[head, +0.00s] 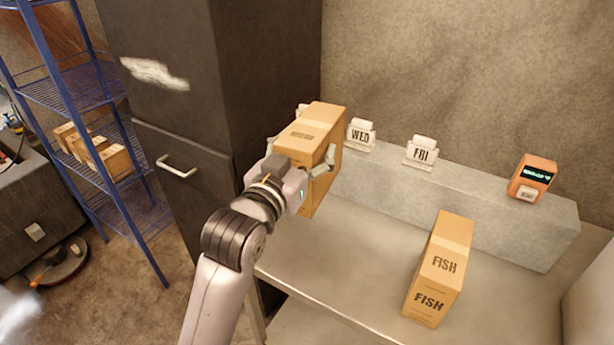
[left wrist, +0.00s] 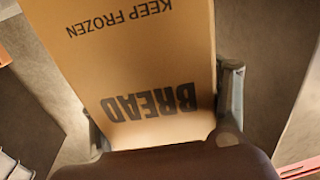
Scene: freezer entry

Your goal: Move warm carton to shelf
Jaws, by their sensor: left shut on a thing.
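A brown carton (head: 322,125) is held in my left gripper (head: 300,158), raised above the left end of the steel table. In the left wrist view the carton (left wrist: 135,60) fills the middle and reads BREAD and KEEP FROZEN, upside down. The fingers (left wrist: 165,115) press on its two sides. A second carton marked FISH (head: 440,268) stands on the table at the right. A blue wire shelf rack (head: 85,85) stands at the far left. My right gripper is not seen.
A dark freezer cabinet (head: 205,90) with closed doors and a handle (head: 177,165) stands between rack and table. A grey ledge (head: 480,205) carries WED (head: 360,136) and FRI (head: 421,153) tags and an orange device (head: 532,180). Several small cartons (head: 113,162) sit on a rack shelf.

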